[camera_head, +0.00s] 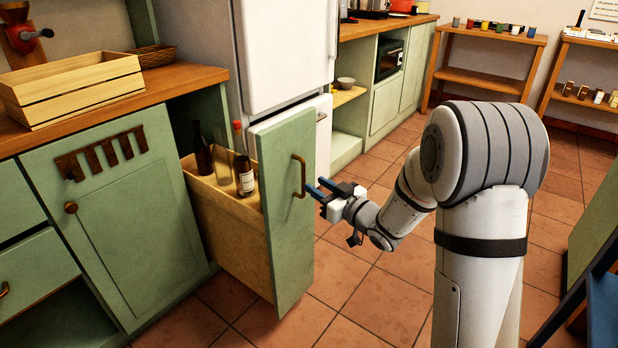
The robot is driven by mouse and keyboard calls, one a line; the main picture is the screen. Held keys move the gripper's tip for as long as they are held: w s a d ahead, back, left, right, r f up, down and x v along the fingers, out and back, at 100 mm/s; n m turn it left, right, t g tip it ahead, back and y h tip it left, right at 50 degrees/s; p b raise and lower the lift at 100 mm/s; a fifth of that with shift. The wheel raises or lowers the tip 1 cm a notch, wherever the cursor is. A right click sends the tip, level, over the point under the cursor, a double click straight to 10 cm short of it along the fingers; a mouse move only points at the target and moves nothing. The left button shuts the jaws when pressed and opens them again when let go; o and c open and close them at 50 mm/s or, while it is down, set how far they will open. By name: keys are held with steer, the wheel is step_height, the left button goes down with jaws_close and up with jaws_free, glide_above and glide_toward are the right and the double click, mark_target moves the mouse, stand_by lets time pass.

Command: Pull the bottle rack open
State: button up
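The bottle rack (228,215) is a pull-out wooden drawer with a green front panel (290,225). It stands well out from the counter, with several bottles (245,176) inside. A brass bar handle (303,177) is upright on the front panel. My gripper (314,188) is just to the right of the handle's lower part, with its blue fingers pointing at it. The two fingers show apart with a gap between them, and nothing is seen between them. I cannot tell whether the fingertips touch the handle.
A green cabinet door (115,220) is left of the rack, under a wooden counter holding a slatted crate (75,90). A white fridge (285,50) stands behind the rack. Tiled floor (375,305) is clear in front of the rack. A blue chair (602,305) is at the right edge.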

steer(key=shift+v, duration=1.4)
steer(key=s+d+r+m+g+h+p, duration=0.1)
steer(key=s+d+r+m+h+p, duration=0.2)
steer(key=d+r+h+p, duration=0.55)
steer(key=s+d+r+m+g+h+p, duration=0.1)
steer(key=s+d+r+m+h+p, duration=0.3)
steer(key=r+p, duration=0.8)
steer(key=s+d+r+m+g+p, duration=0.1)
steer(key=s+r+g+p, duration=0.3)
steer(key=s+r+p, duration=0.3)
steer(key=s+d+r+m+g+p, duration=0.1)
steer(key=s+r+g+p, duration=0.3)
steer(key=s, duration=1.2)
step_height(320, 180, up, 4)
steer(key=d+p, duration=0.1)
steer(key=p, duration=0.2)
steer(key=shift+s, duration=0.2)
